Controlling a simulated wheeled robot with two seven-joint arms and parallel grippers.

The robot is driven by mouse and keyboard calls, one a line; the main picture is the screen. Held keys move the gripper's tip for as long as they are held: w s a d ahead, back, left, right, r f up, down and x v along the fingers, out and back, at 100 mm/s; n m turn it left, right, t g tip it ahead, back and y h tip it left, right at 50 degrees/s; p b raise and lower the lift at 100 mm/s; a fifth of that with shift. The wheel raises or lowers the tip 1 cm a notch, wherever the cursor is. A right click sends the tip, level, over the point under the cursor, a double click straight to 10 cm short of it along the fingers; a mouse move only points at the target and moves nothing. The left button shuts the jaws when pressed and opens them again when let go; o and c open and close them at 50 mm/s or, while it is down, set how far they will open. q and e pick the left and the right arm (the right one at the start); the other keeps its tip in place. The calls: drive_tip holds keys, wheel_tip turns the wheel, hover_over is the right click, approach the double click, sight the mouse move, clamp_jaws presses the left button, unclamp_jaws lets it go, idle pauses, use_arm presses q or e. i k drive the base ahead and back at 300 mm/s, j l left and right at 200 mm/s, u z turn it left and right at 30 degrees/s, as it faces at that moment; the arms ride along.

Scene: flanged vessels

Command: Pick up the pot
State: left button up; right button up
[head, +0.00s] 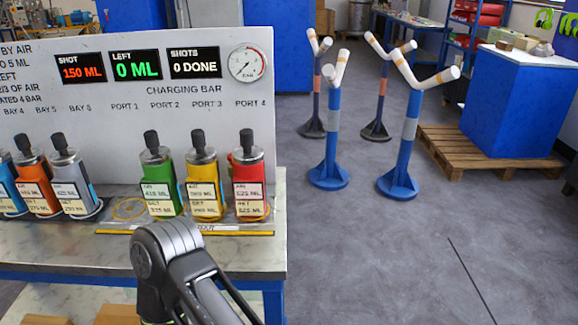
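Nothing in view is labelled as a pot. Several coloured canisters with black top knobs and white volume labels stand upright on the bench. On the right are a green canister (161,172), a yellow canister (203,173) and a red canister (248,172), below the port labels. On the left are a grey canister (72,172), an orange canister (34,180) and a blue canister (9,185), partly cut off by the frame. One of my arm links rises at the bottom centre, in front of the bench edge. Neither gripper shows.
The metal bench (60,247) has an upright panel (190,100) with displays reading 150 ML, 0 ML and 0 DONE. An empty yellow ring (128,209) lies beside the green canister. Blue Y-topped stands (329,150) and a pallet (480,155) stand right; floor is clear before them.

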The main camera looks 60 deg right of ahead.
sight(248, 181)
drive_tip(key=k+l, duration=0.25)
drive_tip(key=l, duration=0.15)
drive_tip(key=k+l, duration=0.25)
drive_tip(key=l, duration=0.15)
drive_tip(key=k+l, duration=0.2)
drive_tip(key=l, duration=0.2)
drive_tip(key=k+l, duration=0.25)
drive_tip(key=l, duration=0.15)
